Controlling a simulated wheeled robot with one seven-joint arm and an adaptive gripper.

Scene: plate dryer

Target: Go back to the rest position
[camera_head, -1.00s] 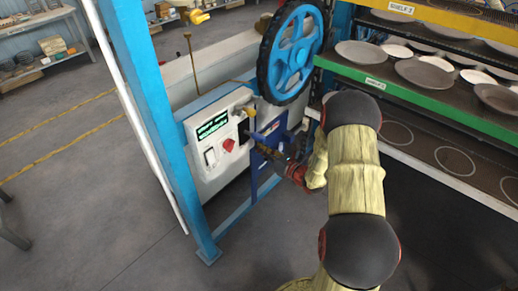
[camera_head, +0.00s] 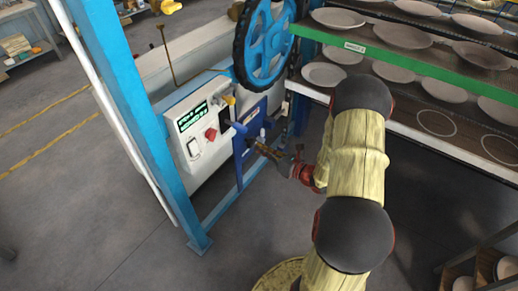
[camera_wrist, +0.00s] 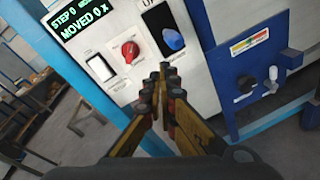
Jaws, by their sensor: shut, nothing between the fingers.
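My gripper (camera_head: 250,142) is in front of the white control panel (camera_head: 180,112), its fingers shut and empty. In the wrist view my gripper (camera_wrist: 163,70) has its two fingertips together, just below a blue oval button (camera_wrist: 172,40) under an "UP" label. I cannot tell if the tips touch the panel. The panel also carries a green-lit display (camera_wrist: 78,20), a white rocker switch (camera_wrist: 99,68) and a red knob (camera_wrist: 130,51). My arm reaches in from the lower right of the head view.
A blue post (camera_head: 135,110) stands left of the panel and a large blue wheel (camera_head: 266,42) above it. The plate rack (camera_head: 460,78) with several plates is close to the right of my arm. A lower shelf with crockery (camera_head: 505,268) is at the bottom right.

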